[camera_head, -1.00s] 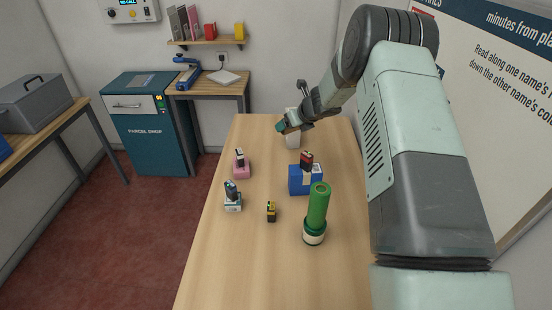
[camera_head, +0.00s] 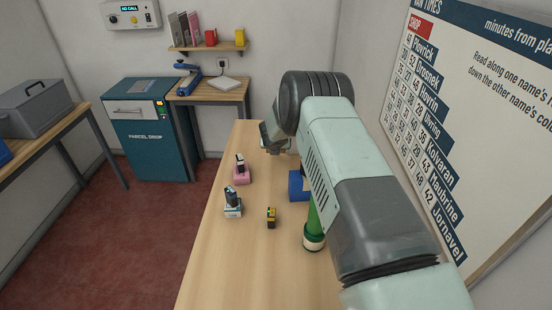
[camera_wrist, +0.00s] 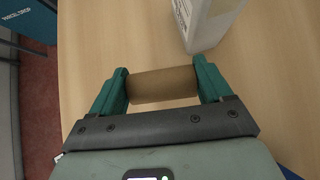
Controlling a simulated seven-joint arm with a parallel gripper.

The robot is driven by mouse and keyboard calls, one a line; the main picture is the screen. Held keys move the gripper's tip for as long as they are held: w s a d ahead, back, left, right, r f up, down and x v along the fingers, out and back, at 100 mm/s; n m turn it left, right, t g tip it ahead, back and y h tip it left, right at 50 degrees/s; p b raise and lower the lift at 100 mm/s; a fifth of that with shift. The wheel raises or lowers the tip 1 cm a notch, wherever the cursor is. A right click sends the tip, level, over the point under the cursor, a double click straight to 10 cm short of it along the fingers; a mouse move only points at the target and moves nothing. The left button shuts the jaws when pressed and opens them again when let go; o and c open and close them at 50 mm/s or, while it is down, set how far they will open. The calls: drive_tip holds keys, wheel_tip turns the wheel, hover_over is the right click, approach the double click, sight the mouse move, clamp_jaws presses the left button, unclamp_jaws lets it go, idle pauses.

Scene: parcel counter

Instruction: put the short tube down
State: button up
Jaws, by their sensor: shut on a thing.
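The short tube (camera_wrist: 162,85) is a brown cardboard cylinder. In the wrist view it lies crosswise between the two green fingertips of my gripper (camera_wrist: 163,84), which is shut on its ends. Wooden table top shows beneath and beyond it; whether the tube touches the table cannot be told. In the head view my gripper (camera_head: 271,142) is at the far end of the wooden table (camera_head: 250,255), mostly hidden behind my arm, and the tube cannot be made out there.
A white box (camera_wrist: 207,22) stands just beyond the tube. A pink block (camera_head: 242,175), a white-based item (camera_head: 233,208), a small yellow-black item (camera_head: 271,217), a blue box (camera_head: 296,187) and a green tube (camera_head: 313,222) stand nearer. The table's left strip is clear.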

drive_tip(key=shift+f, duration=2.6)
